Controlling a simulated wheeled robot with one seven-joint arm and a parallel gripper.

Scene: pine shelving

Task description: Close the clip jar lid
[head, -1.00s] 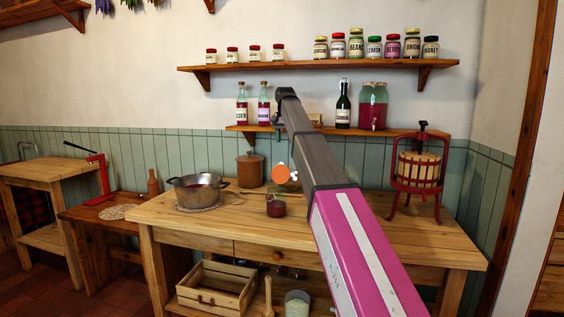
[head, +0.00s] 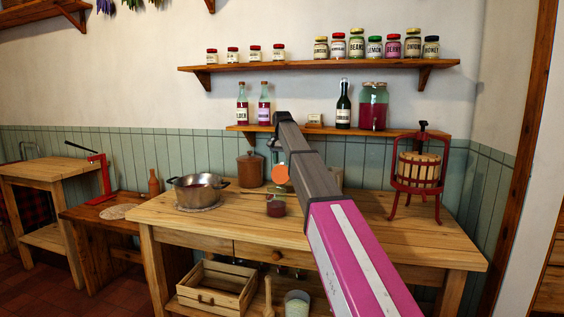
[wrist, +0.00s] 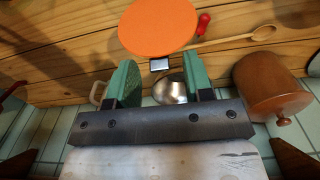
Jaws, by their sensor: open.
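The clip jar (head: 276,208) holds dark red contents and stands on the wooden table in the head view. An orange disc (head: 281,175), which looks like its raised lid, shows above it. In the wrist view the orange disc (wrist: 158,26) is just past the fingertips, with a small grey metal piece (wrist: 160,64) at its edge. My gripper (wrist: 160,76) is open, its two green pads apart, and nothing is held. I cannot tell whether a finger touches the disc. In the head view my arm partly hides the area around my gripper.
A lidded brown crock (head: 250,169) stands behind and left of the jar, with a pot (head: 197,190) further left. A wooden spoon (wrist: 235,39) lies on the table. A red press (head: 420,175) stands at the right. The table's front right is clear.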

